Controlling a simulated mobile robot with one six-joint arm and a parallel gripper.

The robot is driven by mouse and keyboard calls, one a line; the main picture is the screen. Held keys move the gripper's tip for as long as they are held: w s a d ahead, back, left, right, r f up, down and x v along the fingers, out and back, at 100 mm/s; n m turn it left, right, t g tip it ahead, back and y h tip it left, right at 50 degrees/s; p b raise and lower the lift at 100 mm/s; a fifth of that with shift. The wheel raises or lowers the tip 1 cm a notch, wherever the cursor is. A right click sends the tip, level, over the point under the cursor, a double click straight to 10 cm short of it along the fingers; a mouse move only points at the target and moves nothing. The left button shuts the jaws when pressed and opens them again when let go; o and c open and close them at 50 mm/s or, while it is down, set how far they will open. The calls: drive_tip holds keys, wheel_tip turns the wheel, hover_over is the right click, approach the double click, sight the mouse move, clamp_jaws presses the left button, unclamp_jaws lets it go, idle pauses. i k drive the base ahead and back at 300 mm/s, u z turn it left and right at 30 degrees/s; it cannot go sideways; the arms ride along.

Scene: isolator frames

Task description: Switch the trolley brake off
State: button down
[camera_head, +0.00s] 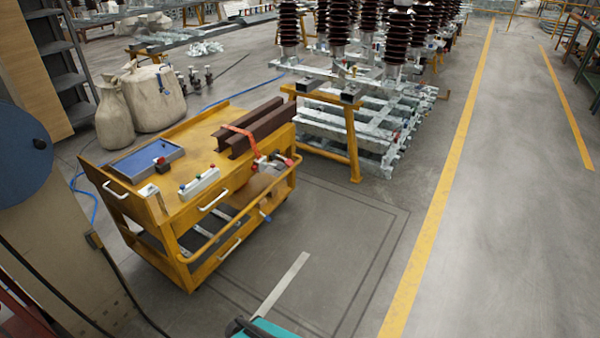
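The yellow trolley (150,205) stands on the floor at left of centre, with drawers and white handles on the side facing me. Red and white fittings (270,162) sit by the right end. I cannot tell which part is the brake or how it is set. My gripper is not in view.
Brown steel beams (255,128) with an orange strap lie on the trolley. Pale sacks (115,118) stand behind it. A yellow trestle (352,140) and stacked metal frames are behind right. A teal object (268,328) shows at the bottom edge. The floor to the right is clear.

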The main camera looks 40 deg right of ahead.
sight(288, 162)
drive_tip(key=u, duration=0.05)
drive_tip(key=k, duration=1.15)
drive_tip(key=z, duration=0.95)
drive_tip(key=i, duration=1.4)
